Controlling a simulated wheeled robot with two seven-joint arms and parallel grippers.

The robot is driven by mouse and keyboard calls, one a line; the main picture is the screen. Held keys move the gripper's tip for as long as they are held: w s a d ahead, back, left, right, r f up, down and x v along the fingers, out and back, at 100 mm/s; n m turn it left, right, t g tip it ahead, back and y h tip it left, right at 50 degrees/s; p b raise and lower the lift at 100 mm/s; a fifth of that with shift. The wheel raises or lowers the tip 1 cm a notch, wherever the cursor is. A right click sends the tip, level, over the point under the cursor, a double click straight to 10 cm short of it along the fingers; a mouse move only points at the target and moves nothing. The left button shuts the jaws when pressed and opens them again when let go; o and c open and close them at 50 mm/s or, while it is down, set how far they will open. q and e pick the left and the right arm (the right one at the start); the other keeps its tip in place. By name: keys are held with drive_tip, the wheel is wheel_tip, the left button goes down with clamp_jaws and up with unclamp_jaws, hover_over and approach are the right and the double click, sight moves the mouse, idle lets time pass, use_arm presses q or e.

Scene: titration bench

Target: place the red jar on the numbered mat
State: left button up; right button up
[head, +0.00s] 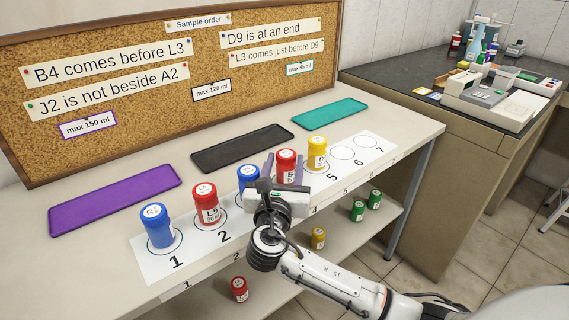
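My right gripper (284,162) reaches in from the lower right, with one finger on each side of a red jar (287,157) marked B. I cannot tell whether the fingers touch the jar. The jar is upright over the numbered mat (160,267) at about circle 4, its base partly hidden by my gripper. Also on the mat are a blue jar (157,226) on 1, a red jar (206,203) marked L on 2, a blue jar (248,175) partly hidden at about 3, and a yellow jar (317,152) at about 5. My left gripper is not in view.
Circles 6 and 7 are empty. Purple (115,200), black (240,148) and teal (330,113) trays lie empty behind the mat. The lower shelf holds a red jar (239,289), a yellow jar (318,238) and two green jars (358,211). A corkboard (130,40) stands behind.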

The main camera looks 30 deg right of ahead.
drive_tip(key=shift+r, duration=0.15)
drive_tip(key=v, duration=1.2)
drive_tip(key=shift+p, duration=0.4)
drive_tip(key=shift+a, duration=0.1)
